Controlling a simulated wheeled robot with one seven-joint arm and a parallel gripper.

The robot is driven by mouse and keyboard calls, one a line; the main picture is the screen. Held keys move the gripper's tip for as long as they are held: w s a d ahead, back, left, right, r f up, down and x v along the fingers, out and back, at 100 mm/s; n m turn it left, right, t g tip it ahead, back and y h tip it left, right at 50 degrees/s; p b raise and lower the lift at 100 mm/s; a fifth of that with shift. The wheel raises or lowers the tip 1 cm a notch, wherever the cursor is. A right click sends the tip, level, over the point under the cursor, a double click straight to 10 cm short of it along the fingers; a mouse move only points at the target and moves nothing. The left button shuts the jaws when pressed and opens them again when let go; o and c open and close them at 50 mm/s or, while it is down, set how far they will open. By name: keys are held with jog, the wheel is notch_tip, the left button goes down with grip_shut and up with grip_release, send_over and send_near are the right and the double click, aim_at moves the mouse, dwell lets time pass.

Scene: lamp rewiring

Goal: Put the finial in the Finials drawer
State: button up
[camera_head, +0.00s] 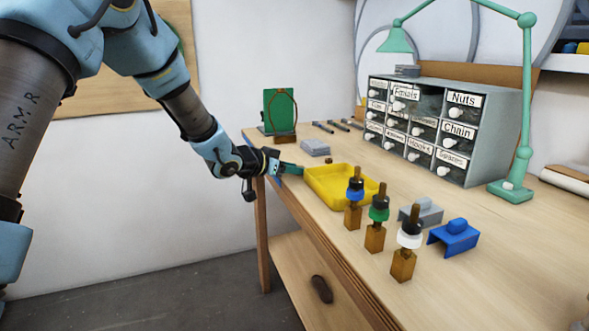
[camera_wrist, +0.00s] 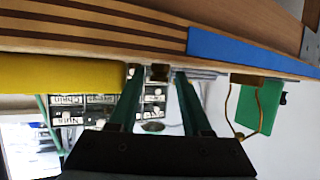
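My gripper (camera_head: 290,168) is at the left edge of the bench, level with the yellow tray. In the wrist view its two teal fingers (camera_wrist: 158,78) are apart. A small brown piece, likely the finial (camera_head: 328,160), sits on the bench behind the yellow tray, beyond the fingertips. In the wrist view a small brown piece (camera_wrist: 157,73) shows between the fingertips, seemingly farther off and not gripped. The Finials drawer (camera_head: 405,93) is in the top row of the grey cabinet (camera_head: 500,125) and appears pulled out.
The yellow tray (camera_head: 318,190) is right of my gripper. Several wooden posts with coloured collars (camera_head: 375,238) stand along the front edge. A green lamp (camera_head: 524,110) stands beside the cabinet.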

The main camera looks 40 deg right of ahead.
jog(key=shift+o, duration=0.4)
jog(key=shift+f+b, duration=0.15)
jog(key=shift+b, duration=0.15)
